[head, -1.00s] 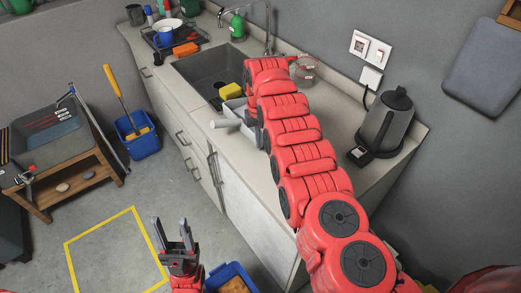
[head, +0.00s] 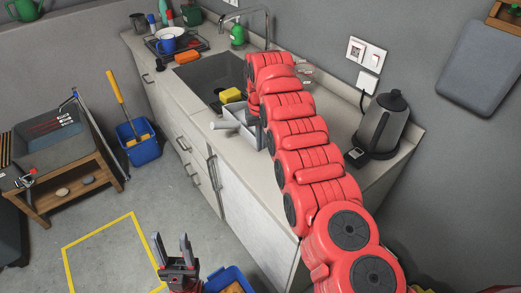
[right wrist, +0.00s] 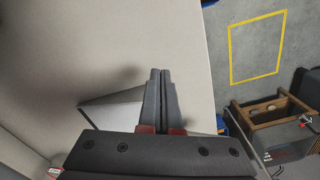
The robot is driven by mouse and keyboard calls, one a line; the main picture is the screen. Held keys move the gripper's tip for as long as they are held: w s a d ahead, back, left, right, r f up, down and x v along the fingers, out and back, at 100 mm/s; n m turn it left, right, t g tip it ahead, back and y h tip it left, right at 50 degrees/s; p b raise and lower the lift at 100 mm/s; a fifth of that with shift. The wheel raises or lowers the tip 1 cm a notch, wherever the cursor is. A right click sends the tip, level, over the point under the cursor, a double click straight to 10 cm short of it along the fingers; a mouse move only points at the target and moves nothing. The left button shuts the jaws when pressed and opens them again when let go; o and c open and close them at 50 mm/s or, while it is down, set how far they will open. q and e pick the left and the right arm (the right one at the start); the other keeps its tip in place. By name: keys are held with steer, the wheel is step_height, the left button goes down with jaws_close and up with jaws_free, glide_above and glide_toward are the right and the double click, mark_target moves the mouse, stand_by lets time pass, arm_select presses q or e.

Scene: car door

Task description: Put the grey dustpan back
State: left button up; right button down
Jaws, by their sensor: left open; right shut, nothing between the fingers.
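A light grey dustpan (head: 231,125) lies on the worktop beside the sink in the head view, its handle pointing left. My right arm hides part of it. In the right wrist view the dustpan (right wrist: 112,108) shows partly behind my right gripper (right wrist: 160,73), whose fingers are shut with nothing between them, above the pale worktop. In the head view my right fingers are hidden by the arm. My left gripper (head: 173,244) is open and empty, low over the floor in front of the cabinets.
A kettle (head: 382,125) stands at the right end of the worktop (head: 262,184). A blue bucket (head: 139,143) and wooden stand (head: 72,185) are at left. Floor inside the yellow outline (head: 98,229) is clear.

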step_height(320, 180, up, 6)
steer(key=p, duration=0.4)
steer(key=shift+r, duration=0.15)
steer(key=shift+s+d, duration=0.1)
steer(key=shift+r+p, duration=0.1)
steer(key=shift+p, duration=0.25)
